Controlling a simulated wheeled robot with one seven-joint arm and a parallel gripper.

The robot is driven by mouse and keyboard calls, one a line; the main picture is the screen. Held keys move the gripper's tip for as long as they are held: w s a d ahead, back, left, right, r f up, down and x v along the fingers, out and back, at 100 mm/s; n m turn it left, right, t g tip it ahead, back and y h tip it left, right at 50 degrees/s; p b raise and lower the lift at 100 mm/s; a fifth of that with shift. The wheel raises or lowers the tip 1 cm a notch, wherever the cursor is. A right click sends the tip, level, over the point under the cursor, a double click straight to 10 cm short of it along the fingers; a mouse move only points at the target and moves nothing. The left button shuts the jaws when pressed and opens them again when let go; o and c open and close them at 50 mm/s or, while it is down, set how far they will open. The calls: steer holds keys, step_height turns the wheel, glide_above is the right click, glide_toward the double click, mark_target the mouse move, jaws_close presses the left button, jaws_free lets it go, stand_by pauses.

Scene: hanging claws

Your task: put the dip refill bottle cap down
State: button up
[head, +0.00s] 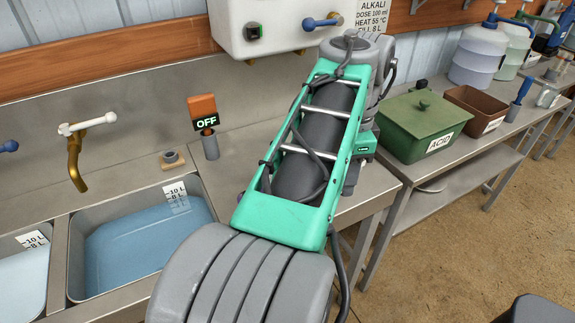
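My gripper is not visible; my own grey and green arm fills the middle of the head view and hides what lies behind it. I cannot make out a dip refill bottle cap for certain. Large translucent bottles stand at the far right: one with a blue top (480,52) and one with a green top (516,48). I cannot tell which of them, if either, is the dip refill bottle. Whether my gripper holds anything does not show.
Left are a blue-filled sink basin (140,243), a brass tap (75,163), a small ring on a block (172,159) and an orange OFF switch (204,113). Right are a green ACID box (418,123) and a brown bin (478,108). Bare counter shows beside the basin.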

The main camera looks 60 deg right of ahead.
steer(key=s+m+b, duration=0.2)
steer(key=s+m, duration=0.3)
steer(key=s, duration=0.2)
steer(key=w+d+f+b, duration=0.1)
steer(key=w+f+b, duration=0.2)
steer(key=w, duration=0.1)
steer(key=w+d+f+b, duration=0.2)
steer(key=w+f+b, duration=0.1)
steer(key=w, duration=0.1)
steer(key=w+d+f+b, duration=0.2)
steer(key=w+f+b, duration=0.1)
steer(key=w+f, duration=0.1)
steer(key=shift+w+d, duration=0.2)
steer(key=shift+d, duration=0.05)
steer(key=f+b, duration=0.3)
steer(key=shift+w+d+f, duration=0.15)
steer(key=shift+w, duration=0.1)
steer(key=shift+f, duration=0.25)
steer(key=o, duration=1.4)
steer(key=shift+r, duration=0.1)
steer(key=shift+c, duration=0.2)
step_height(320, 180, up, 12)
steer(key=p, duration=1.1)
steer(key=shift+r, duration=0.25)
